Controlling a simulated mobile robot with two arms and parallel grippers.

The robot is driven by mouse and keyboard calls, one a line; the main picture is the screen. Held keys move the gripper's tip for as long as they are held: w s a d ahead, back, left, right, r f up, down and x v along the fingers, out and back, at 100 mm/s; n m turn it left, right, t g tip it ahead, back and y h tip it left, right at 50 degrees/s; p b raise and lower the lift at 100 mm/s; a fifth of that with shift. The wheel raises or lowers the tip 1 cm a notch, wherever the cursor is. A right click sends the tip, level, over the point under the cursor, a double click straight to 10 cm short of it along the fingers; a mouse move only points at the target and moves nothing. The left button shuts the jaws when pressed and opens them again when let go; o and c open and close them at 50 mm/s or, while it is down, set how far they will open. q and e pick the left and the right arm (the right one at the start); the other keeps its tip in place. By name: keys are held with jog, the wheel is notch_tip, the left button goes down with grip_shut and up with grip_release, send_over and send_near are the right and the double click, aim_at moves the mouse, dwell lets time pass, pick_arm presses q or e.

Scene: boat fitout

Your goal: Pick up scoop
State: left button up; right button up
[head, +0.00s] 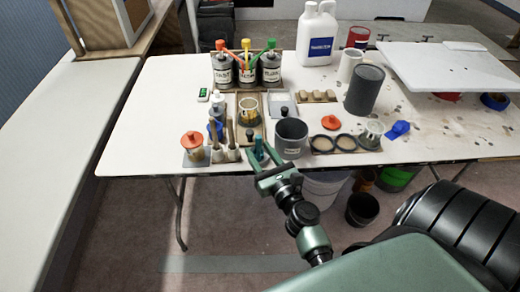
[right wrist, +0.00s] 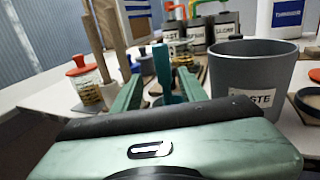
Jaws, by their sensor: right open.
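A teal upright handle, which I take for the scoop (head: 259,148), stands near the table's front edge, left of the grey waste pot (head: 291,138). My right gripper (head: 263,160) is open at the front edge, close to this handle. In the right wrist view the scoop (right wrist: 161,70) rises between the two green fingers of my right gripper (right wrist: 158,92), with gaps showing on both sides. The scoop's lower end is hidden, so I cannot tell its shape or what holds it. My left gripper is not in view.
Wooden-handled tools (head: 230,140) stand upright just left of the scoop, beside a jar with an orange lid (head: 193,148). Labelled bottles (head: 246,70) and a white jug (head: 317,35) stand farther back. The table's left part (head: 150,120) is clear.

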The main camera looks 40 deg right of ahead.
jog(key=w, duration=0.1)
jog(key=w+d+p, duration=0.1)
jog(key=w, duration=0.2)
jog(key=shift+w+d+r, duration=0.2)
jog(key=shift+w+r, duration=0.05)
jog(key=shift+w, duration=0.5)
grip_shut()
